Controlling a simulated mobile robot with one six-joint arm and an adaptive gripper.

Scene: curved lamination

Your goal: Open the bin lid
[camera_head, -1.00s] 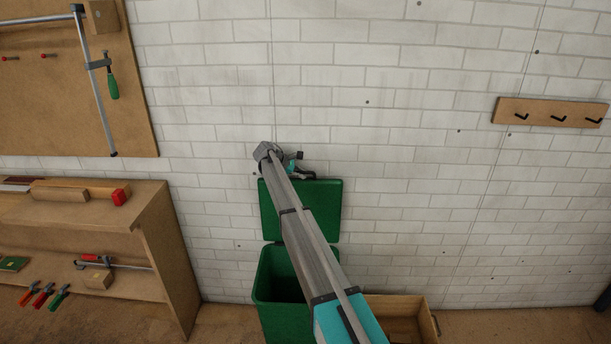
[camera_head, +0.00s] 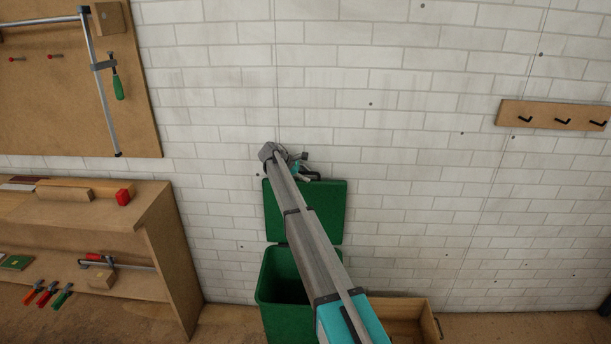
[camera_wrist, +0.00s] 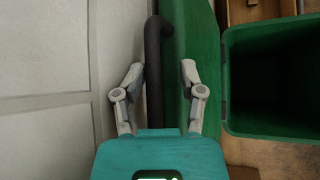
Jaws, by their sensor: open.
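The green bin (camera_head: 285,318) stands against the white brick wall, with its dark inside showing. Its green lid (camera_head: 327,208) is up, about upright near the wall. In the wrist view the lid (camera_wrist: 205,45) stands beside the open bin (camera_wrist: 270,128), and a dark bar handle (camera_wrist: 153,70) runs along it. My gripper (camera_head: 312,176) is at the lid's top edge. In the wrist view my gripper (camera_wrist: 162,70) is open, with the handle between its two fingers, close to the left one. My arm hides part of the lid and bin.
A wooden workbench (camera_head: 160,210) with clamps and blocks stands at the left. A wooden crate (camera_head: 405,308) sits right of the bin. A hook rail (camera_head: 550,116) and a pegboard (camera_head: 50,100) hang on the wall.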

